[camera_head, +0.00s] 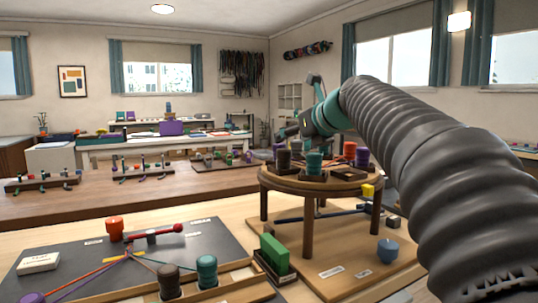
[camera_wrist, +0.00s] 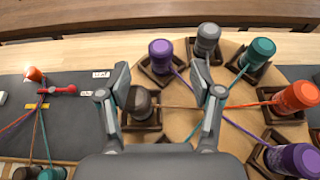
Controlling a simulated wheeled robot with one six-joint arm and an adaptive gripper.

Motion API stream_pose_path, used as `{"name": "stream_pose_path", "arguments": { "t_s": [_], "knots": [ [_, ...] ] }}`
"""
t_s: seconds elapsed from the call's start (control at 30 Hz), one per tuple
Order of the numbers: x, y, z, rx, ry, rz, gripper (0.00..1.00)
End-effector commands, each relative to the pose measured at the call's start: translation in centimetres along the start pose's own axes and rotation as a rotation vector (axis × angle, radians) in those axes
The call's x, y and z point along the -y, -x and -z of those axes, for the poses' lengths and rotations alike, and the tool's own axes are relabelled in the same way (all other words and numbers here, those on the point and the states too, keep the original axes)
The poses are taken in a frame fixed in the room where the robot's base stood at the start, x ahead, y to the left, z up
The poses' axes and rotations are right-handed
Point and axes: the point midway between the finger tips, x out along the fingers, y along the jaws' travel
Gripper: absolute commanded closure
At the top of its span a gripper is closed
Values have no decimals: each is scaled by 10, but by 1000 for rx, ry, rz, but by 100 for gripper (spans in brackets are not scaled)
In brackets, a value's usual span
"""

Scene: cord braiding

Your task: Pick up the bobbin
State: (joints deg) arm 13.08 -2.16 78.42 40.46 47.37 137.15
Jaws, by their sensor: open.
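Several bobbins stand in dark square holders on a round wooden stand (camera_head: 330,187). In the wrist view, a dark brown bobbin (camera_wrist: 139,101) sits in its holder between my gripper's fingers (camera_wrist: 160,80), nearer the left one. A cord runs right from it. My gripper is open and holds nothing; I cannot tell its height above the bobbin. Purple (camera_wrist: 160,50), grey (camera_wrist: 207,38), teal (camera_wrist: 262,50), orange (camera_wrist: 297,96) and another purple bobbin (camera_wrist: 295,158) ring the stand.
A green block (camera_head: 274,253) and a blue weight (camera_head: 388,250) stand by the round stand.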

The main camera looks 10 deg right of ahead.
Motion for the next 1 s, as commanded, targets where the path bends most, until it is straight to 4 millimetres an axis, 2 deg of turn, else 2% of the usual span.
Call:
{"name": "stream_pose_path", "arguments": {
  "t_s": [0.13,0.47,0.73,1.0],
  "knots": [
    [0,-20,0,-1,2,0,35],
    [-2,-40,1,-1,4,-3,35],
    [-2,-76,1,-1,4,-5,35],
    [-2,-81,1,1,4,-2,35]
  ]
}}
